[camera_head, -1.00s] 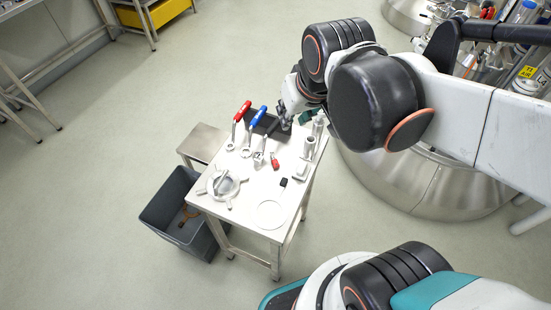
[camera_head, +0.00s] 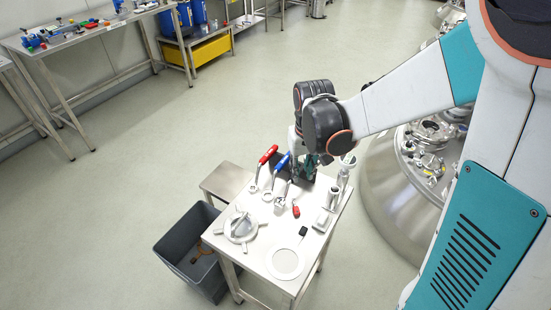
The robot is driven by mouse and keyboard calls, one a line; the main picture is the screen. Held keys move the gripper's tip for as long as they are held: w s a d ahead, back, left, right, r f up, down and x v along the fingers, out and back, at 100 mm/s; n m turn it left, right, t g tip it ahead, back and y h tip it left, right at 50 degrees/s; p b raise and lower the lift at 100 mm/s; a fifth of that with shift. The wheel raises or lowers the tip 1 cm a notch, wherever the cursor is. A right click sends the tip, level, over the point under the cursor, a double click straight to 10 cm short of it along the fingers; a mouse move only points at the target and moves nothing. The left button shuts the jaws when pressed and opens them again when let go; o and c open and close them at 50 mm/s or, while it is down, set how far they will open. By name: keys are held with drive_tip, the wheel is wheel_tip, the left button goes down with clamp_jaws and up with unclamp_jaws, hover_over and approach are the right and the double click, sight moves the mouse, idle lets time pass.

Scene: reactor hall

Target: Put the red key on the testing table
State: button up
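A small red object (camera_head: 296,211), possibly the red key, lies on the small steel table (camera_head: 262,264). A tool with a red handle (camera_head: 268,154) and one with a blue handle (camera_head: 282,161) stand near that table's back left edge. I cannot tell which red thing is the key. My gripper (camera_head: 301,172) is low over the back of this table, beside the blue handle and beyond the small red object. Its fingers are mostly hidden and too small to judge. No label shows which table is the testing table.
A long bench (camera_head: 103,30) with coloured parts stands at the back left. A grey bin (camera_head: 171,252) and a low steel stand (camera_head: 227,180) are left of the small table. A large steel vessel (camera_head: 385,208) is close on its right. Floor on the left is open.

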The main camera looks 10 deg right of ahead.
drive_tip(key=g, duration=0.1)
hover_over(296, 208)
wheel_tip(296, 208, down, 6)
drive_tip(key=f+b, duration=0.1)
drive_tip(key=f, duration=0.3)
drive_tip(key=f+b, duration=0.2)
drive_tip(key=f, duration=0.2)
drive_tip(key=shift+w+d, duration=0.1)
drive_tip(key=shift+w, duration=0.1)
drive_tip(key=shift+s+f+b, duration=0.15)
drive_tip(key=shift+f+b, duration=0.65)
drive_tip(key=shift+f, duration=0.6)
drive_tip(key=shift+s+f+b, duration=0.15)
drive_tip(key=shift+f+b, duration=0.6)
drive_tip(key=shift+f, duration=0.6)
drive_tip(key=shift+r, duration=0.1)
drive_tip(key=c, duration=0.5)
